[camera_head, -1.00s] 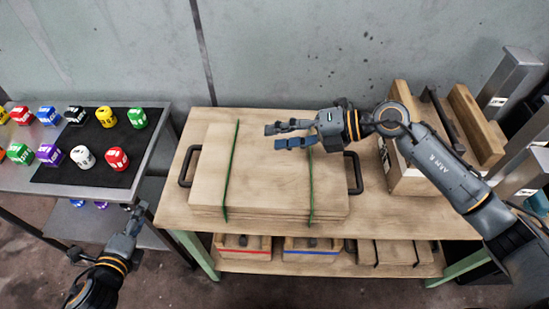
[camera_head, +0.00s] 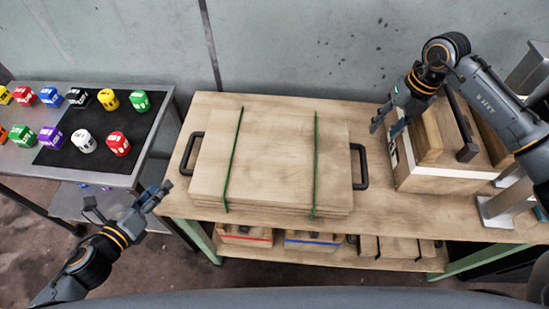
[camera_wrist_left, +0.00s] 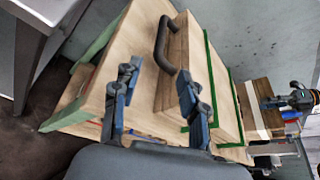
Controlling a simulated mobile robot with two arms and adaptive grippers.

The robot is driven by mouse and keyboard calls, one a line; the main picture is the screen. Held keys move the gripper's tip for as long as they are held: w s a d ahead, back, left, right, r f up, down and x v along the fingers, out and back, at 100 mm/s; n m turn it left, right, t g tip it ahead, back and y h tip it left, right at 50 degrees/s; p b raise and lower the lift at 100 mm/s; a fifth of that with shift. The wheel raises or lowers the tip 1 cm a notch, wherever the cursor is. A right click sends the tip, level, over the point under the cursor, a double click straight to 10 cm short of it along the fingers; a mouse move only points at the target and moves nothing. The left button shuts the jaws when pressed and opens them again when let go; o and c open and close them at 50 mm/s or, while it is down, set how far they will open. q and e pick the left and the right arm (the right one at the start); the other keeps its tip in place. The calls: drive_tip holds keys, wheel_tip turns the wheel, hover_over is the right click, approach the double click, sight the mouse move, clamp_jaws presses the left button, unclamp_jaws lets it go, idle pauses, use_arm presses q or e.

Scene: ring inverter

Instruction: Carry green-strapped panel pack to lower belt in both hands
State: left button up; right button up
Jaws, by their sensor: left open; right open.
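The green-strapped panel pack (camera_head: 270,165), a flat stack of wooden panels with two green straps and a black handle at each end, lies on the wooden workbench (camera_head: 400,215). My left gripper (camera_head: 150,202) is open and empty, off the bench's left front corner and apart from the left handle (camera_head: 191,153). In the left wrist view that handle (camera_wrist_left: 161,45) shows beyond the open fingers of my left gripper (camera_wrist_left: 155,98). My right gripper (camera_head: 384,120) is open and empty, to the right of and above the right handle (camera_head: 359,167), beside a wooden crate. I see no belt that I can identify.
The wooden crate (camera_head: 445,178) with a dark handle stands on the bench's right. A metal table (camera_head: 110,178) at left bears a black mat with several coloured blocks. The bench's lower shelf holds a red-striped box (camera_head: 245,237), a blue-striped box (camera_head: 312,242) and a strapped pack (camera_head: 397,248).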

sight(184, 159)
use_arm(q)
drive_tip(key=x, duration=1.3)
drive_tip(key=shift+w, duration=0.2)
use_arm(e)
drive_tip(key=f, duration=0.4)
drive_tip(key=a+f, duration=0.1)
drive_tip(key=f, duration=0.3)
drive_tip(key=a+f, duration=0.1)
drive_tip(key=f, duration=0.4)
drive_tip(key=shift+w+a, duration=0.15)
drive_tip(key=shift+a, duration=0.1)
use_arm(q)
clamp_jaws()
use_arm(e)
clamp_jaws()
use_arm(q)
drive_tip(key=shift+w+d+r, duration=0.1)
drive_tip(key=shift+r, duration=0.3)
use_arm(e)
drive_tip(key=shift+w+r, duration=0.15)
drive_tip(key=shift+r, duration=0.1)
use_arm(q)
drive_tip(key=shift+w, duration=0.1)
use_arm(e)
drive_tip(key=shift+w, duration=0.1)
